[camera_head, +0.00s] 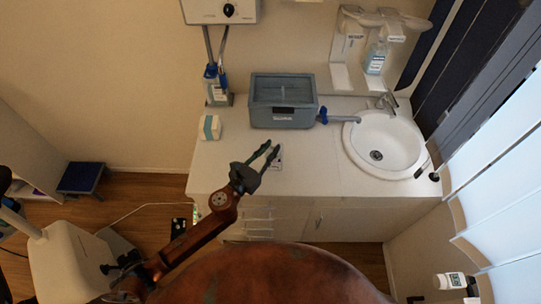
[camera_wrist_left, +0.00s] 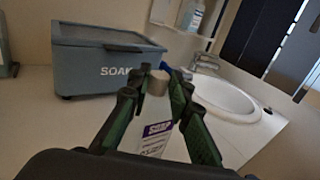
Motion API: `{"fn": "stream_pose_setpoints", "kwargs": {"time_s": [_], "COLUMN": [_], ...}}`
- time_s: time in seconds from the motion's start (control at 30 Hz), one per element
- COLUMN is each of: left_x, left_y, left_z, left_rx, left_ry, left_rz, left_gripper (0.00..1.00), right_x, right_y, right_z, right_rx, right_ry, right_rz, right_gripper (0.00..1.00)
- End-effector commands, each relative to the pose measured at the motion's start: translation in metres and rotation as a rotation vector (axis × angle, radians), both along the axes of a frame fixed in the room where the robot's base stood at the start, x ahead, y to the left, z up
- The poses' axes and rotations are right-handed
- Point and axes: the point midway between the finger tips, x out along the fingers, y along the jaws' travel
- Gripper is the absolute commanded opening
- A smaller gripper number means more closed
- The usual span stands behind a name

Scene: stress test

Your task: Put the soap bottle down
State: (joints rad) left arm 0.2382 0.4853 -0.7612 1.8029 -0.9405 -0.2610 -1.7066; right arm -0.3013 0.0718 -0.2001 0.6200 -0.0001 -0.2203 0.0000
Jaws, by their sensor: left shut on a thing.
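My left gripper (camera_head: 267,155) is over the front part of the white counter (camera_head: 325,170). It is shut on the soap bottle (camera_wrist_left: 156,138), a white bottle with a purple and white SOAP label and a pale grey cap. In the wrist view the bottle stands between the green and black fingers of the left gripper (camera_wrist_left: 157,100) and looks about upright. In the head view only a small part of the bottle (camera_head: 277,160) shows beside the fingers. Its base is hidden, so I cannot tell whether it touches the counter. My right gripper is not in view.
A small white and teal box (camera_head: 209,127) and a blue-capped bottle (camera_head: 216,88) are at the left. Counter around the gripper is clear.

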Motion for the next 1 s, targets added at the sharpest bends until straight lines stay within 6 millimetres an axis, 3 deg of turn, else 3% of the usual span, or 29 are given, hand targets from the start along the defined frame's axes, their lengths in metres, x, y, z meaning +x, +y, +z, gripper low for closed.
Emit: {"fn": "stream_pose_setpoints", "kwargs": {"time_s": [0.2,0.4,0.83,0.87,1.0], "left_x": [0.014,0.011,0.011,0.011,0.011], "left_y": [-0.001,-0.001,-0.001,-0.001,-0.001], "left_z": [-0.018,-0.043,-0.048,-0.047,-0.046], "left_rx": [-0.003,-0.002,0.000,0.000,0.000], "left_ry": [0.002,0.002,0.000,0.000,0.000], "left_rz": [0.003,0.001,0.001,0.001,0.001], "left_gripper": [0.00,0.00,0.00,0.20,0.30], "right_x": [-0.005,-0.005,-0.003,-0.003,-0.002], "right_y": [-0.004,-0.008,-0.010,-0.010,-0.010], "right_z": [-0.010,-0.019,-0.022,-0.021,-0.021], "right_rx": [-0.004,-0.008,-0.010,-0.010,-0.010], "right_ry": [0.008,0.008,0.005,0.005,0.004], "right_rz": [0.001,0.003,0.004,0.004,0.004], "right_gripper": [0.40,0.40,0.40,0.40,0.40]}}
